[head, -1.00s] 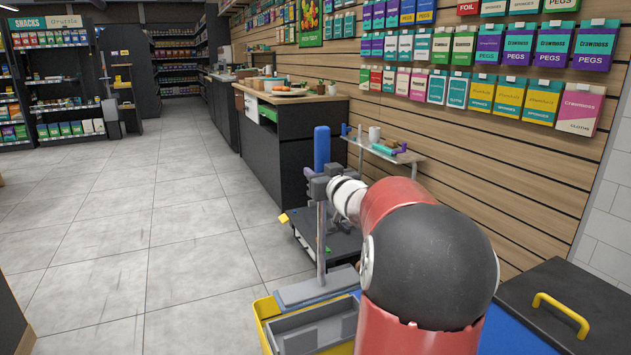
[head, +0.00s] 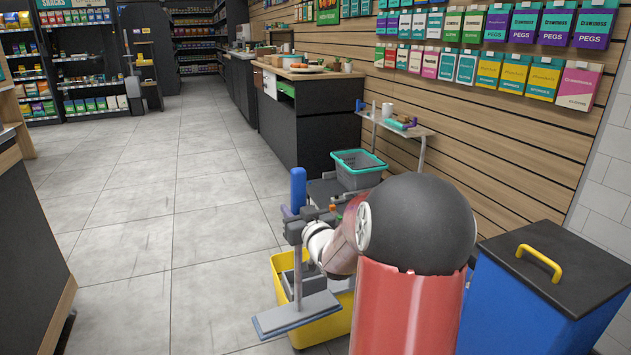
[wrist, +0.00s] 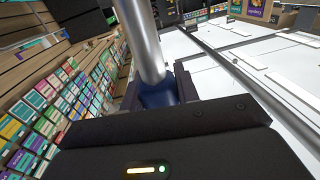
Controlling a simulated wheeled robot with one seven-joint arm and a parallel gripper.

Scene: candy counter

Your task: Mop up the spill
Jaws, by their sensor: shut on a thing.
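My gripper (head: 298,230) is shut on the upright handle of a flat mop. The handle has a blue grip (head: 298,188) at its top, and its metal pole (wrist: 141,40) runs between my jaws in the wrist view. The mop's flat grey-blue head (head: 296,314) hangs level beside and in front of a yellow mop bucket (head: 334,331), overlapping its near-left rim in the picture. The bucket has a grey wringer insert, partly hidden by the mop and my arm. I cannot make out a spill on the visible floor.
A blue bin (head: 535,300) with a dark lid and yellow handle stands at the right. A teal-rimmed basket (head: 360,172) sits on a dark cart beyond the bucket. A dark counter (head: 30,240) edges the left. Grey tiled floor (head: 170,225) between is clear.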

